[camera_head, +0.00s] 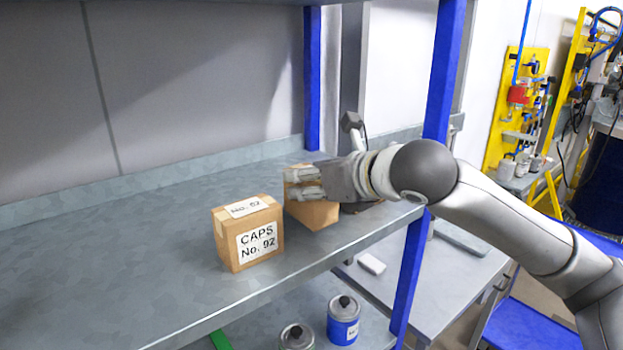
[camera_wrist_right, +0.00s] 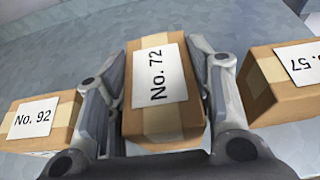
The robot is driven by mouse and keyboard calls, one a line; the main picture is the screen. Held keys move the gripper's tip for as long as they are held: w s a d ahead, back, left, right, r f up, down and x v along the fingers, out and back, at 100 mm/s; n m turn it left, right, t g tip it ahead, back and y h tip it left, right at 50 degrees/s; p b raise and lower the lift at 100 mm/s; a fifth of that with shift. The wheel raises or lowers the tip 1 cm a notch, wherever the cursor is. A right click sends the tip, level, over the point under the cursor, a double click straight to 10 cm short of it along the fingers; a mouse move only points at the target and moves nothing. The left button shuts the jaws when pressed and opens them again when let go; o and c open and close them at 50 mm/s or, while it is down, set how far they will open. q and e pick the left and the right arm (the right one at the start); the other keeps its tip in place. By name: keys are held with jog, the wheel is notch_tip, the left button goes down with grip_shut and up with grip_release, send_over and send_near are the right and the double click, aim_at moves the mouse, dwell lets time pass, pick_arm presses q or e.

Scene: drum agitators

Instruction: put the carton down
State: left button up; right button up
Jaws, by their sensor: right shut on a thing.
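My right gripper (camera_head: 304,184) reaches in from the right over the grey metal shelf (camera_head: 130,260). It is shut on a brown carton (camera_head: 316,214), with its fingers on the carton's two sides. In the right wrist view this carton (camera_wrist_right: 165,120) shows a label reading No. 72 and sits between both fingers. The carton is at the shelf surface or just above it; I cannot tell whether it touches. Its far side is hidden by the gripper in the head view. My left gripper is not in view.
A carton labelled CAPS No. 92 (camera_head: 248,235) stands just left of the held one. The right wrist view shows a carton labelled 57 (camera_wrist_right: 285,85) on the other side. A blue post (camera_head: 440,85) rises by my arm. The shelf's left part is clear.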

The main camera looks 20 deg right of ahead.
jog(key=shift+f, duration=0.35)
jog(key=shift+s+d+f, duration=0.15)
jog(key=shift+f, duration=0.1)
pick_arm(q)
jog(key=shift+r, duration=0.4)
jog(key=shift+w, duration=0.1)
pick_arm(e)
jog(key=shift+f, duration=0.1)
jog(key=o, duration=1.1)
pick_arm(q)
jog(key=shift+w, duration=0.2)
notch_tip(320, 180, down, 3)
jog(key=b, duration=0.3)
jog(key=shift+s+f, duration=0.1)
pick_arm(e)
jog(key=v, duration=1.2)
